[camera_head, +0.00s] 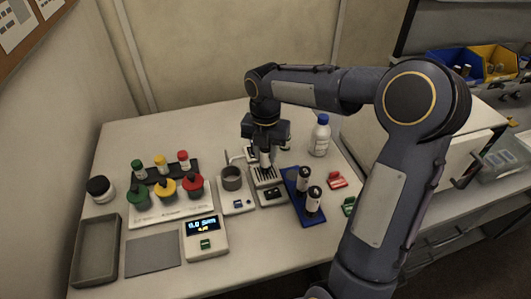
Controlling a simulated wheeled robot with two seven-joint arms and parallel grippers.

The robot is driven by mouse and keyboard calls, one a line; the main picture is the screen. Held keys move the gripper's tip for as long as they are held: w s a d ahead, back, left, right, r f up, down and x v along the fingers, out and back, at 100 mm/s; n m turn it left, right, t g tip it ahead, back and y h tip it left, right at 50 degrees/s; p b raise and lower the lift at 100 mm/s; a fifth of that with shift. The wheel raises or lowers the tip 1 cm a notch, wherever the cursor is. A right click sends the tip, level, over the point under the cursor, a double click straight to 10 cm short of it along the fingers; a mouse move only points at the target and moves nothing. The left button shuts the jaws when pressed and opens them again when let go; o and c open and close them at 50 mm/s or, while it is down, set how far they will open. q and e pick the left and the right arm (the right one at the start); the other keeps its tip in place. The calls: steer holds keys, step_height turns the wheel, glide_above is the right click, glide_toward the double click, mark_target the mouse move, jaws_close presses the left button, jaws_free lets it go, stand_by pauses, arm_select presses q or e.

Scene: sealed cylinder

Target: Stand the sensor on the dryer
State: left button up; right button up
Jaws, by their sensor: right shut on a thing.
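My right gripper (265,149) points down over the middle of the bench. It is shut on a dark, slim cylinder with a pale part, which I take to be the sensor (265,159); the fingers hide much of it. It looks upright. Directly below is a small pale device with a dark slotted top, which I take to be the dryer (269,180). I cannot tell whether the sensor touches the slotted top. My left gripper is not in view.
A blue rack (293,190) with two black cylinders stands close on the right. A device with a grey cup (232,178) is close on the left. A blue-capped bottle (320,137) stands behind right. Coloured knobs, a display unit (205,237) and a grey tray (96,250) lie further left.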

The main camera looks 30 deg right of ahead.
steer(key=shift+f, duration=0.35)
steer(key=shift+f, duration=0.15)
steer(key=o, duration=1.1)
steer(key=shift+c, duration=0.2)
